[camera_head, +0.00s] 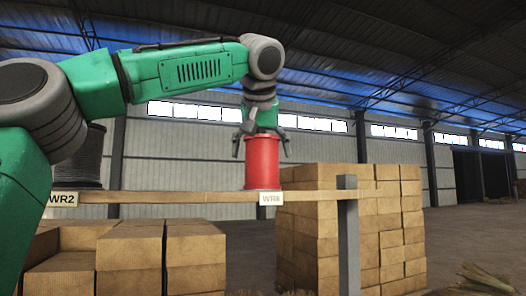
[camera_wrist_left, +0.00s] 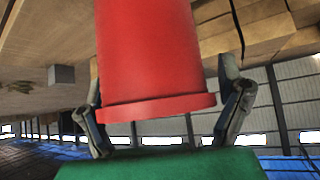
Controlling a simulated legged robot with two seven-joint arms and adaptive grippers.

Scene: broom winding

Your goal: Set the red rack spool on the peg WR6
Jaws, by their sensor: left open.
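The red spool (camera_head: 262,165) stands upright on the wooden rack board (camera_head: 170,197), just behind the label WR6 (camera_head: 271,198). The peg itself is hidden, so I cannot see how the spool sits on it. My left gripper (camera_head: 262,147) is above the spool, pointing down, with its fingers spread on both sides of the spool's top. In the left wrist view the red spool (camera_wrist_left: 155,55) fills the middle, with its flange close to the green palm. The fingers of the left gripper (camera_wrist_left: 160,95) stand apart from it on either side. My right gripper is not in view.
A dark spool (camera_head: 82,160) stands on the board near the label WR2 (camera_head: 63,199), partly behind my arm. A grey post (camera_head: 348,235) stands at the board's right end. Stacked cardboard boxes (camera_head: 400,225) are behind and below (camera_head: 130,260). Open floor lies to the right.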

